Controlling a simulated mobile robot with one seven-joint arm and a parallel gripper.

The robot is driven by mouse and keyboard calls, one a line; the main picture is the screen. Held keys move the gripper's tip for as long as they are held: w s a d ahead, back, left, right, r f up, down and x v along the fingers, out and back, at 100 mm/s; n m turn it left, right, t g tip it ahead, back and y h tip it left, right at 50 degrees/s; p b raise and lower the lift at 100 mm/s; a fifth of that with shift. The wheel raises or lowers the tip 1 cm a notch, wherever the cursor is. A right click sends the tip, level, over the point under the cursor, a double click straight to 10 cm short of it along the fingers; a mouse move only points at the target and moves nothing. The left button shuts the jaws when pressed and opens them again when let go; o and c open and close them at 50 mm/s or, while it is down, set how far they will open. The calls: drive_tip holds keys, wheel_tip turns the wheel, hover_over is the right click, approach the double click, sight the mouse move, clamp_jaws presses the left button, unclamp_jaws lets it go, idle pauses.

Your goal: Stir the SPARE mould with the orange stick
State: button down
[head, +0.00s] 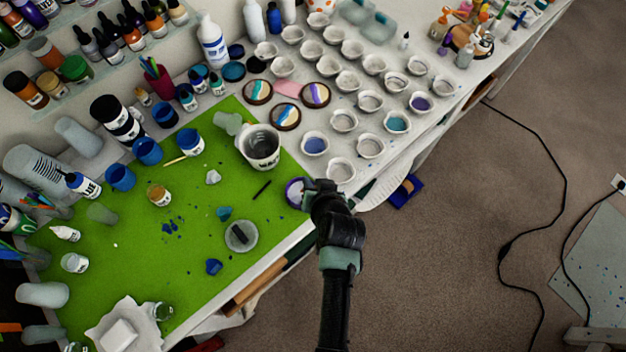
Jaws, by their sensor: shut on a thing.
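My gripper (311,187) is at the right edge of the green mat, seen from above and behind. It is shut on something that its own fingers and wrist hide. A small purple-and-white round cup or mould (295,192) is just left of the fingertips; I cannot tell whether they touch. A clear round mould (240,236) with a dark piece in it lies on the mat, left of my arm. No label reading SPARE is legible. I cannot make out an orange stick in my gripper. A thin tan-orange stick (176,161) lies near the blue cups.
A large white lettered cup (262,147) stands on the green mat (130,250). Several small white cups (341,171) fill the table behind my gripper. Bottles and blue cups (148,151) crowd the left. The table's front edge runs under my arm.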

drive_tip(key=shift+r, duration=0.15)
wheel_tip(320, 180, up, 5)
drive_tip(key=p, duration=0.4)
drive_tip(key=shift+p, duration=0.4)
